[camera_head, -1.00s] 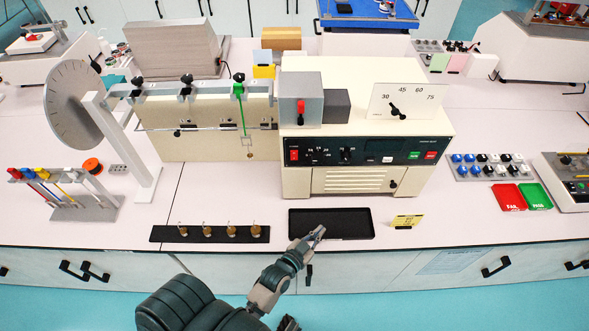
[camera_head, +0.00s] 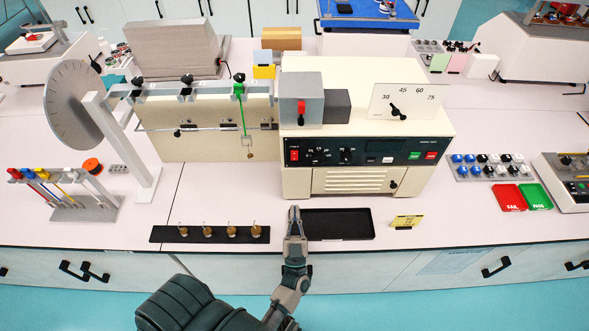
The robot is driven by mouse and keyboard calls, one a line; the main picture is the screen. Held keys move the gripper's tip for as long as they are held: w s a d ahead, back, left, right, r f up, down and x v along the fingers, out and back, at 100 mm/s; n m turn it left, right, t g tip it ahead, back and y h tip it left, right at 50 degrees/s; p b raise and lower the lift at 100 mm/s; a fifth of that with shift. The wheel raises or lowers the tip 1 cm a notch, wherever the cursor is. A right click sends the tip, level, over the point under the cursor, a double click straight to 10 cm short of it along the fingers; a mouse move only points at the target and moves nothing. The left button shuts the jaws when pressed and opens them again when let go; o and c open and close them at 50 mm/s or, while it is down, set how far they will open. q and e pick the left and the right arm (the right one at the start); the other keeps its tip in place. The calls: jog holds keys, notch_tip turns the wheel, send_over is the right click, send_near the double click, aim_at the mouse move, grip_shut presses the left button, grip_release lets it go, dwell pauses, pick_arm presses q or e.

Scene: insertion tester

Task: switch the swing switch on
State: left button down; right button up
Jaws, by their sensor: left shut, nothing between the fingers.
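The cream tester (camera_head: 360,110) stands on the bench with a dark control panel (camera_head: 375,152) on its front. A red rocker switch (camera_head: 294,155) sits at the panel's left end, and black knobs (camera_head: 347,155) are to its right. A red lever (camera_head: 301,108) is on the grey box above. The labels are too small to read, so I cannot tell which is the swing switch. My left gripper (camera_head: 294,211) is shut and empty, pointing away from me at the bench's front, below the panel and apart from it. My right gripper is not in view.
A black tray (camera_head: 340,224) lies right of my left gripper. A black strip with several brass weights (camera_head: 208,232) lies left of it. A yellow card (camera_head: 406,221) stands at right. The pendulum rig with a green arm (camera_head: 241,100) is left of the tester.

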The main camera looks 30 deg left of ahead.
pick_arm(q)
jog(key=p+x, duration=0.1)
jog(key=x, duration=0.3)
jog(key=w+f+x, duration=0.1)
jog(key=x, duration=0.3)
jog(key=f+p+x, duration=0.1)
jog(key=x, duration=0.3)
jog(key=shift+w+a+r+p, duration=0.1)
jog(key=shift+w+a+p, duration=0.25)
jog(key=shift+a, duration=0.1)
jog(key=shift+w+a, duration=0.2)
jog(key=shift+w, duration=0.05)
jog(key=shift+w+a+f+t+b, duration=0.15)
jog(key=shift+w+f+t+b, duration=0.25)
jog(key=shift+b, duration=0.85)
jog(key=shift+s+r+p, duration=0.15)
jog(key=shift+r+p, duration=0.1)
jog(key=shift+p, duration=0.2)
send_near(294, 159)
jog(key=v, duration=0.5)
